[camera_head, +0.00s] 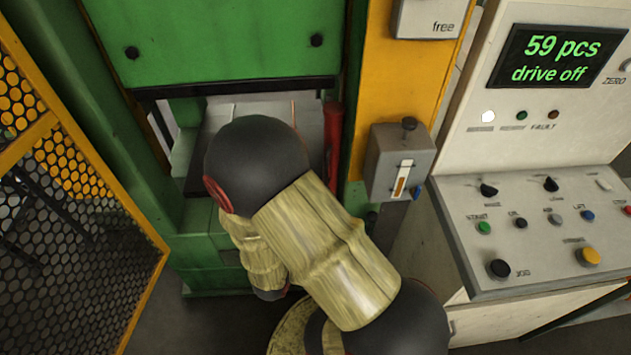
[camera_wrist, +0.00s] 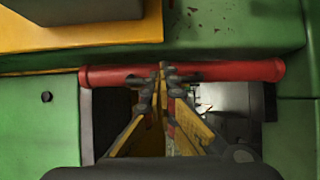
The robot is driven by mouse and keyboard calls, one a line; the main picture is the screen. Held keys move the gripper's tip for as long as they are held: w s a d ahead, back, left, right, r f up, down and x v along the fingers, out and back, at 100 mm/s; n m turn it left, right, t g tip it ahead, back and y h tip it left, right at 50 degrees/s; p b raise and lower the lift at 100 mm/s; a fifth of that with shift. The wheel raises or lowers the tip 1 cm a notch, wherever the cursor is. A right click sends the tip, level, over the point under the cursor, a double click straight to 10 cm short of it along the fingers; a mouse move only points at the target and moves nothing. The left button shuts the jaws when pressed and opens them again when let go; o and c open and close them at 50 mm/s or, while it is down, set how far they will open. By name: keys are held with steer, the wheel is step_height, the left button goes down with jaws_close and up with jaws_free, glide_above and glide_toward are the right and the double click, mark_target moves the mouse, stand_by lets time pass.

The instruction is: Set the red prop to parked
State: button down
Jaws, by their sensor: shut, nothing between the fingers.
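The red prop (camera_head: 333,130) is a red bar standing upright at the right side of the green press's opening in the head view. Its lower part is hidden behind my arm. In the wrist view the red prop (camera_wrist: 225,71) lies across the picture as a long red cylinder. My gripper (camera_wrist: 162,72) is shut and empty, with its fingertips overlapping the middle of the prop in the picture. I cannot tell whether they touch it. In the head view my arm hides the gripper.
The green press ram (camera_head: 220,40) hangs above the opening. A grey lever box (camera_head: 403,160) is on the yellow column (camera_head: 388,80) to the right. The control console (camera_head: 540,230) stands further right; its display (camera_head: 557,57) reads "59 pcs drive off". A yellow mesh guard (camera_head: 75,190) is at left.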

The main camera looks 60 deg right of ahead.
steer(key=shift+s+a, duration=0.5)
steer(key=shift+s, duration=0.4)
